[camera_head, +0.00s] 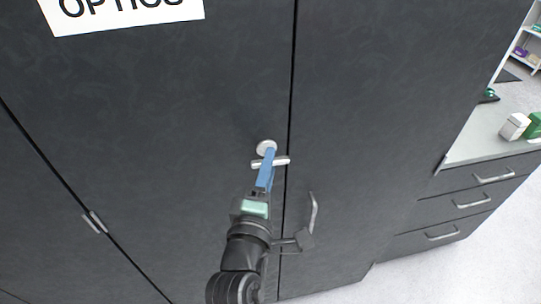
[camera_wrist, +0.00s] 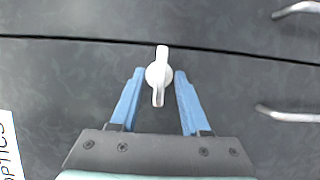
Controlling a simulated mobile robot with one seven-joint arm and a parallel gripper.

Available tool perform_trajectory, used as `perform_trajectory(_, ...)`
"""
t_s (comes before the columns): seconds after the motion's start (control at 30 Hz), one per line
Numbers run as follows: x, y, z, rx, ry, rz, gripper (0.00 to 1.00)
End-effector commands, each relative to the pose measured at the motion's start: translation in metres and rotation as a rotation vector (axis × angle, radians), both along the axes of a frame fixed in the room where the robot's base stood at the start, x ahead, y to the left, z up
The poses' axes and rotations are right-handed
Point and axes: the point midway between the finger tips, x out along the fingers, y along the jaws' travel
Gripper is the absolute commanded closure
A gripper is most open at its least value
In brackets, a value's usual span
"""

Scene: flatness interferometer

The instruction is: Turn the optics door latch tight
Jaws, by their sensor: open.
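The optics door latch is a white round knob with a bar handle (camera_head: 283,161), mounted on the dark door beside the vertical seam. The bar lies roughly level, its right end at or near the seam. In the wrist view the latch (camera_wrist: 158,76) sits between the fingertips, its bar running across the picture's height toward the seam. My gripper (camera_head: 269,153) is open, with blue fingers pointed at the door; in the wrist view the fingers (camera_wrist: 158,74) stand on either side of the latch, with a small gap visible on each side. The fingers partly hide the latch in the head view.
A white "OPTICS" label (camera_head: 125,14) is on the door above. A bar door handle (camera_head: 314,212) stands out from the neighbouring door, right of my gripper. A drawer unit with a grey counter (camera_head: 480,143) is at the right, with open floor (camera_head: 450,262) before it.

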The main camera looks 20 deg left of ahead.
Motion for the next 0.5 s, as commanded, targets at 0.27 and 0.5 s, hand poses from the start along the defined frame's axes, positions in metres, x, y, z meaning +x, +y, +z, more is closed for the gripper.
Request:
perform_trajectory(0.27, 0.018, 0.004, 0.0, 0.001, 0.0, 0.0, 0.54)
perform_trajectory(0.5, 0.018, 0.004, 0.0, 0.001, 0.0, 0.0, 0.54)
